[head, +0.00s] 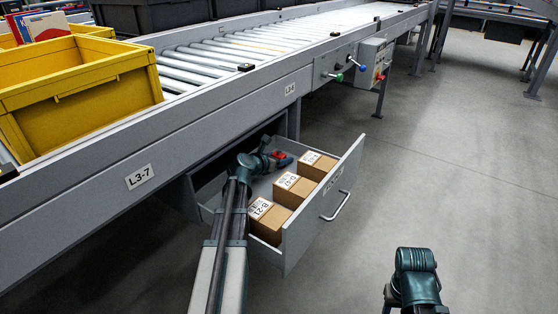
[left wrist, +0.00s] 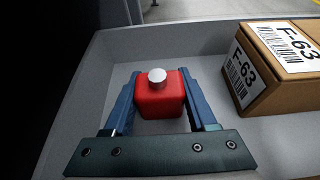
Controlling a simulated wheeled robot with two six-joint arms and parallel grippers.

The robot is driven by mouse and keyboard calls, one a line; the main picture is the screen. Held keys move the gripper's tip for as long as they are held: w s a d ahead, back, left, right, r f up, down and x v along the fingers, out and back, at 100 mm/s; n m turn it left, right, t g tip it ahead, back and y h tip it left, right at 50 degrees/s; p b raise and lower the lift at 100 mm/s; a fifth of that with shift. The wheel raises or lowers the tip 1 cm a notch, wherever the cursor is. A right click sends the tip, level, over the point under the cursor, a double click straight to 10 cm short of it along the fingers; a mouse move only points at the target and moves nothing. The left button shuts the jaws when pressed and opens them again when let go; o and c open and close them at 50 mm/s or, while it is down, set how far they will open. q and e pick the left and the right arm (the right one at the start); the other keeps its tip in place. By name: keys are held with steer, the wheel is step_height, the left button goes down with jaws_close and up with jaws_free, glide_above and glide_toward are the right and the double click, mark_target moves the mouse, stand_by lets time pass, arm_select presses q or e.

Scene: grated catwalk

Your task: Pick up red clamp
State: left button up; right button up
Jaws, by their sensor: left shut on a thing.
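The red clamp (left wrist: 160,98) shows as a red block with a round silver knob on top in the left wrist view. It is in the open grey drawer (left wrist: 85,75), at the back end of the drawer. My left gripper (left wrist: 158,90) has its two blue fingers on either side of the red clamp, shut on it. In the head view, a small red part of the clamp (head: 279,154) shows by the fingers of my left gripper (head: 274,157). From the left wrist view I cannot tell whether the clamp touches the drawer floor. Only a dark link of my right arm shows; its gripper does not.
Several cardboard boxes with labels (head: 295,190) stand in a row along the drawer front (head: 322,208). One labelled F-63 (left wrist: 262,75) is right of the clamp. The roller conveyor (head: 220,50) hangs over the drawer's back. A yellow crate (head: 80,95) is on it. The floor at right is clear.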

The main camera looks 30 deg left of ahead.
arm_select(q)
steer(key=shift+r, duration=0.15)
steer(key=shift+r+p, duration=0.65)
steer(key=shift+p, duration=0.2)
steer(key=d, duration=0.4)
steer(key=shift+w+d+f, duration=0.1)
steer(key=shift+f, duration=0.1)
step_height(320, 180, up, 14)
steer(key=p, duration=1.3)
steer(key=shift+p, duration=0.3)
step_height(320, 180, up, 39)
steer(key=p, duration=3.9)
glide_above(292, 166)
steer(key=shift+f, duration=0.2)
